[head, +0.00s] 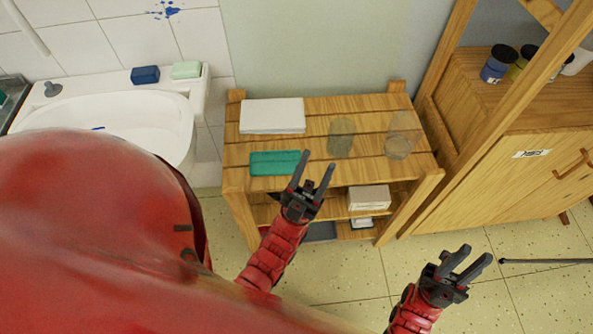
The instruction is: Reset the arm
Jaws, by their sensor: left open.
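My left gripper (316,162) is in front of the wooden shelf table, with its fingers apart and nothing between them. Its fingertips overlap the table's front edge in the picture, close to the right end of a green box-like item (273,163); I cannot tell whether they touch anything. My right gripper (478,253) is further right and lower in the picture, over the floor. Its fingers are also apart and empty.
The wooden shelf table (315,110) holds white paper (272,116) and two clear glasses (341,138) (402,135). A white box (369,197) sits on its lower shelf. A sink (105,130) stands left, a wooden cabinet (527,180) right. A thin dark rod (545,261) is near my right gripper.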

